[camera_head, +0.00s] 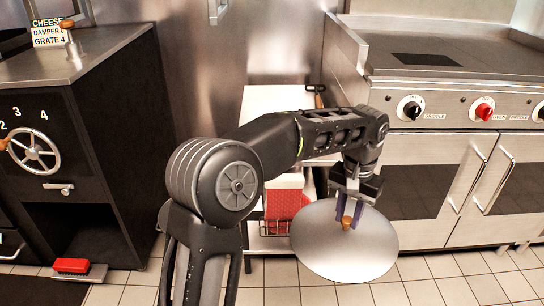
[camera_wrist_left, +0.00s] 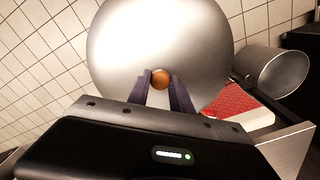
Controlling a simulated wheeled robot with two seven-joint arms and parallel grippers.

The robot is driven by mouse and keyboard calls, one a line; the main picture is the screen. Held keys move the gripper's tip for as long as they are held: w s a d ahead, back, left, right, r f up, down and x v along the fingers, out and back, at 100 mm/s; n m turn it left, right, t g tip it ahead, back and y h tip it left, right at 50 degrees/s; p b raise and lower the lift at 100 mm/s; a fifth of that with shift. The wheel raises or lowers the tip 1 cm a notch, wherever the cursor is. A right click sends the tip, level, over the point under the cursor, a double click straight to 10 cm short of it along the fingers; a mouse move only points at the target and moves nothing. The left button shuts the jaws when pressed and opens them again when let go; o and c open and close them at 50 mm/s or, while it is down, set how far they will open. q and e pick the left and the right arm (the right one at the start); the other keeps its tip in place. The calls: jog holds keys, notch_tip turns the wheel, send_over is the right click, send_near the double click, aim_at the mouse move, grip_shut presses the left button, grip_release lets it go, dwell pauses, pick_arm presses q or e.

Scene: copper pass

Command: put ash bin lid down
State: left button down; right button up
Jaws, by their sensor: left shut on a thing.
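The ash bin lid (camera_head: 342,262) is a round silver disc with a small orange-brown knob (camera_head: 346,222). My left gripper (camera_head: 348,214) is shut on the knob and holds the lid in the air, tilted, in front of the counter. In the left wrist view the lid (camera_wrist_left: 150,40) fills the upper middle, with the knob between the fingertips (camera_wrist_left: 160,84). A silver metal bin (camera_wrist_left: 276,72) shows open in the left wrist view, to the right of the lid and apart from it. My right gripper is in neither view.
A red thing in a wire basket (camera_head: 282,207) sits on a low shelf behind my left arm. A griddle range (camera_head: 440,130) stands at the right, a black oven with a handwheel (camera_head: 33,150) at the left. Tiled floor (camera_head: 440,290) is open in front.

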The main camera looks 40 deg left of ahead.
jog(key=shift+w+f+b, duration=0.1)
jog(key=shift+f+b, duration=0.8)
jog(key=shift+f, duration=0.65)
